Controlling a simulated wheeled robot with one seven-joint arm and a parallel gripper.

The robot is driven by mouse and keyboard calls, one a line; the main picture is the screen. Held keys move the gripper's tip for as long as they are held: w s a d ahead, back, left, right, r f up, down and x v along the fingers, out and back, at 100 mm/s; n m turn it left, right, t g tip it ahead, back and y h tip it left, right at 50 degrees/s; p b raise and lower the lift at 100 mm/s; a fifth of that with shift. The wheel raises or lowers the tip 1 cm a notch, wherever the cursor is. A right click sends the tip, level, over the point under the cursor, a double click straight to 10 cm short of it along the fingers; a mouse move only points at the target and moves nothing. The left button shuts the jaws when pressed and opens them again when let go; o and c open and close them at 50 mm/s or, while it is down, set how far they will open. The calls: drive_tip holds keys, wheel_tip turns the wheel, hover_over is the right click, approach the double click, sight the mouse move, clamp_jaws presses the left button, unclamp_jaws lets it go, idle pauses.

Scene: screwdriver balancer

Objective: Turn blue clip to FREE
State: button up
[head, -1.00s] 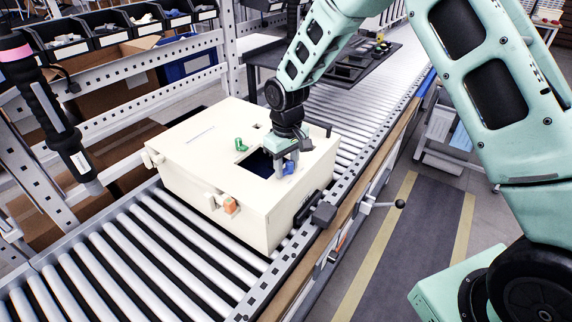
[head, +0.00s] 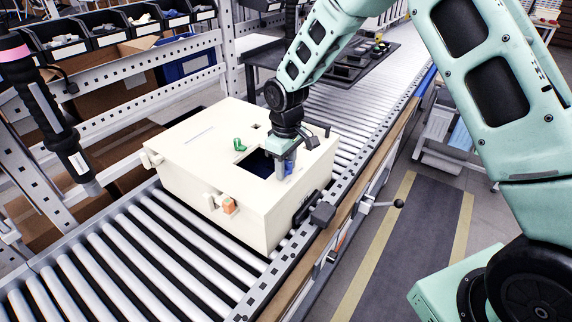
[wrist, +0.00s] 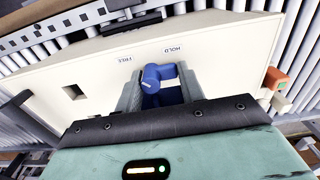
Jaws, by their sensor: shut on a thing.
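The blue clip (wrist: 158,84) sits between the two fingers of my gripper (wrist: 160,92) in the wrist view. My gripper is shut on it. The clip has an arm pointing to the right and a small pale mark. The printed words FREE (wrist: 126,59) and HOLD (wrist: 172,49) are on the lid beyond the clip, FREE to the left and HOLD to the right. In the head view, my gripper (head: 286,168) points down at the right side of the cream case (head: 190,152), and the fingers mostly hide the blue clip (head: 289,168).
The case stands on a roller conveyor (head: 130,240). A green clip (head: 239,145) is on its lid beside a dark opening (head: 259,164). An orange clip (head: 229,206) is on its front. A hanging screwdriver (head: 55,125) is at the left.

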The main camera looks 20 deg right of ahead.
sight(286, 164)
drive_tip(key=o, duration=1)
drive_tip(key=shift+r, duration=0.1)
wheel_tip(286, 164, up, 17)
drive_tip(key=b, duration=0.3)
drive_tip(key=shift+r, duration=0.15)
drive_tip(key=s+a, duration=0.3)
drive_tip(key=s, duration=0.4)
drive_tip(key=s+a, duration=0.4)
drive_tip(key=s, duration=0.3)
drive_tip(key=shift+y, duration=0.3)
drive_tip(key=s+f, duration=0.1)
drive_tip(key=s, duration=0.5)
drive_tip(key=s+f, duration=0.2)
drive_tip(key=s, duration=0.4)
drive_tip(key=s+d+f, duration=0.1)
drive_tip(key=s+f, duration=0.1)
drive_tip(key=s, duration=0.4)
drive_tip(key=shift+s+d+f, duration=0.1)
drive_tip(key=shift+s+f, duration=0.05)
drive_tip(key=shift+s, duration=0.1)
